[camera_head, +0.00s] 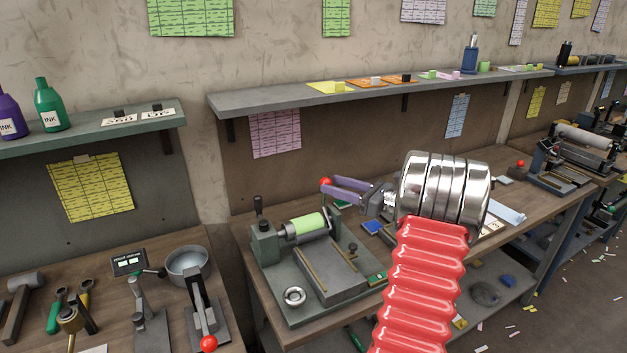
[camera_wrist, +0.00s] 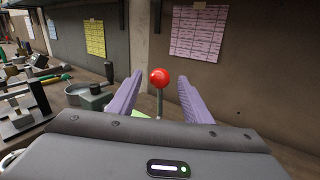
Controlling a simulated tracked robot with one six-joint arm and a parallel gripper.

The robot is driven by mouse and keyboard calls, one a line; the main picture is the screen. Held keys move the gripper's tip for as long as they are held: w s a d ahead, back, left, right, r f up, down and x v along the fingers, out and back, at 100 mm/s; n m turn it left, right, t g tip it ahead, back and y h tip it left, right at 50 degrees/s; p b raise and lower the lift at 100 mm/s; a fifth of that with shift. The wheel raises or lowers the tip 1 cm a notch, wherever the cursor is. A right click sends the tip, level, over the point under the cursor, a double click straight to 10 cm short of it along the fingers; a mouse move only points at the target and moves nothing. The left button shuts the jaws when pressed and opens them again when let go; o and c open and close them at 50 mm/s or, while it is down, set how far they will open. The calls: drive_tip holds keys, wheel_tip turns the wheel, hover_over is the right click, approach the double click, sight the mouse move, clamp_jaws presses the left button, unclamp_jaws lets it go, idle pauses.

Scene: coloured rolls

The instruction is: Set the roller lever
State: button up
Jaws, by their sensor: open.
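The roller lever shows as a red ball knob (camera_head: 325,182) at the back of the press, just at the tips of my gripper's purple fingers. In the wrist view the red knob (camera_wrist: 159,77) stands on a thin upright metal rod, between and slightly beyond my gripper's (camera_wrist: 160,85) spread fingertips. My gripper (camera_head: 338,187) is open, points left over the press, and holds nothing. The press has a light green roller (camera_head: 307,224) above a grey bed (camera_head: 333,275).
A black-knobbed handle (camera_head: 258,207) stands at the press's left end, and a metal ring (camera_head: 293,296) lies on its front. A shelf (camera_head: 230,104) runs above the bench. The left bench holds a bowl (camera_head: 187,264), tools and another red-knobbed lever (camera_head: 208,344).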

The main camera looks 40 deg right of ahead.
drive_tip(key=x, duration=0.8)
drive_tip(key=shift+s, duration=0.1)
drive_tip(key=shift+d, duration=0.1)
clamp_jaws()
idle(0.4)
